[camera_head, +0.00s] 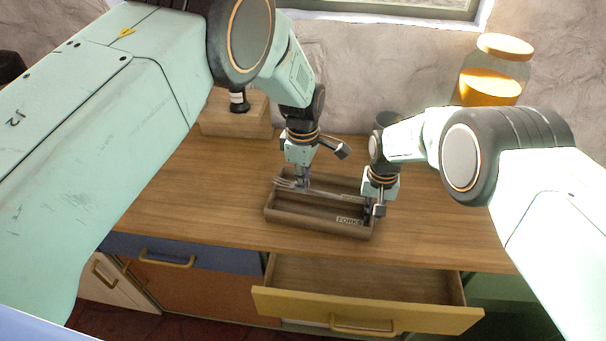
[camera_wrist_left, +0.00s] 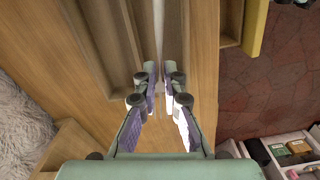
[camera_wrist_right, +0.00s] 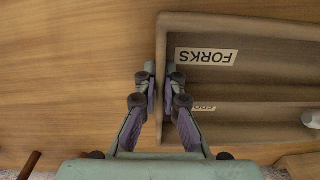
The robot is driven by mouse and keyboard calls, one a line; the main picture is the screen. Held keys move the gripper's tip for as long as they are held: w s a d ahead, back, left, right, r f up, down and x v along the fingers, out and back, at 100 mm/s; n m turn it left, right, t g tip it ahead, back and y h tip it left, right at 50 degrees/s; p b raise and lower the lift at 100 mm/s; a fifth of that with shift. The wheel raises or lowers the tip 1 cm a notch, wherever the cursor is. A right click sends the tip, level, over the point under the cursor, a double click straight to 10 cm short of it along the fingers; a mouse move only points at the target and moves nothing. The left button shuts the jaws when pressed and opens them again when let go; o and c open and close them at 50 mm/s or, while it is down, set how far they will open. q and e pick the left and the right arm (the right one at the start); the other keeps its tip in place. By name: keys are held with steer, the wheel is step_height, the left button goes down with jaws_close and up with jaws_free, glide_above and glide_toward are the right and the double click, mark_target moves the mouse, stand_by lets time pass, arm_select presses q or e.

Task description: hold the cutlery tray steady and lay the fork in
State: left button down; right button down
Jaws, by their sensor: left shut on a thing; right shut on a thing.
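The brown wooden cutlery tray (camera_head: 300,221) stands on the counter, with long compartments and a FORKS label (camera_wrist_right: 207,57) at its right end. My right gripper (camera_head: 377,208) is shut on the tray's right end wall; in the right wrist view one finger is on each side of that wall. My left gripper (camera_head: 303,186) is shut on the silver fork (camera_head: 284,183), its tines to the left and its handle to the right. The fork lies lengthwise over the tray; I cannot tell whether it touches it. Its handle (camera_wrist_left: 159,30) shows between the fingers in the left wrist view.
A yellow-fronted drawer (camera_head: 365,312) stands open below the counter's front edge. A wooden block (camera_head: 235,122) with a dark bottle is behind left, and a lidded jar (camera_head: 490,85) behind right. The counter (camera_head: 180,200) left of the tray is clear.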

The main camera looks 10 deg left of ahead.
arm_select(q)
steer(key=shift+f, duration=1.85)
steer(key=c, duration=1.4)
jaws_free()
steer(key=shift+r, duration=0.1)
step_height(320, 180, up, 12)
steer(key=shift+f, duration=0.1)
arm_select(e)
steer(key=c, duration=1.4)
jaws_free()
